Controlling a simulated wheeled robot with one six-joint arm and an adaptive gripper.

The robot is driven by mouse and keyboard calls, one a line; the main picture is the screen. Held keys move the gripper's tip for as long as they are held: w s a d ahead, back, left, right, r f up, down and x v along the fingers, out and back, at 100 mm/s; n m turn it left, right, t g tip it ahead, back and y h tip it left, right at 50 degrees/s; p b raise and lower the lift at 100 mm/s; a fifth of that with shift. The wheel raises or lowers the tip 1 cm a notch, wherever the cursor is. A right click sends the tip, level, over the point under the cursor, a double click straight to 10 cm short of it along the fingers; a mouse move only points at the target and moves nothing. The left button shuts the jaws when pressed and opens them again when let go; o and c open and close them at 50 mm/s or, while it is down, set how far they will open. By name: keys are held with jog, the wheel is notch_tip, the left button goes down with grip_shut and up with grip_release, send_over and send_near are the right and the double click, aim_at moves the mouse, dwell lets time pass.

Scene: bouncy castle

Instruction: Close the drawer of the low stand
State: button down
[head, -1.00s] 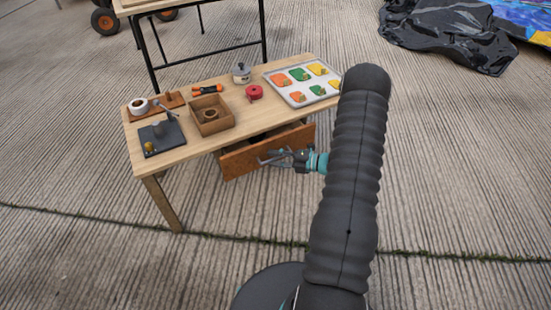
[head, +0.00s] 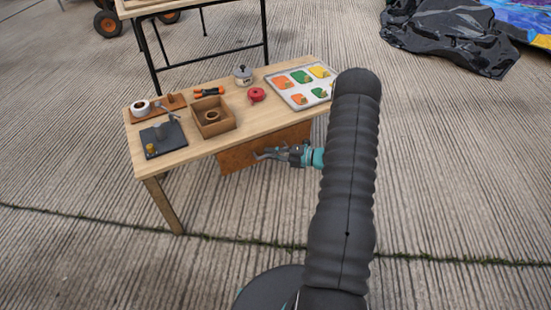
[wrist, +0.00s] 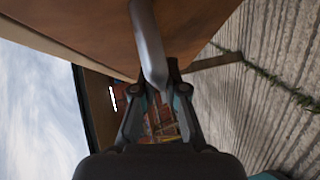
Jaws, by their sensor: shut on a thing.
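The low stand (head: 185,155) is a wooden table with a pale top, seen in the head view. Its brown drawer front (head: 236,158) sits under the front edge of the top, with no open drawer interior showing. My gripper (head: 270,153) is at the drawer front, shut on the grey bar handle, which shows in the wrist view as a handle (wrist: 147,40) running between the fingers (wrist: 157,88). The drawer front (wrist: 205,25) fills the upper part of the wrist view. Any small gap behind the front is hidden.
On the top stand a wooden box (head: 213,126), a dark board (head: 163,147), a red pot (head: 256,94), a grey pot (head: 242,75) and a tray of coloured pieces (head: 285,95). Another table is behind. The concrete floor in front is clear.

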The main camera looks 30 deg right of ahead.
jog(key=c, duration=1.2)
grip_release()
jog(key=shift+w, duration=0.25)
jog(key=v, duration=1.2)
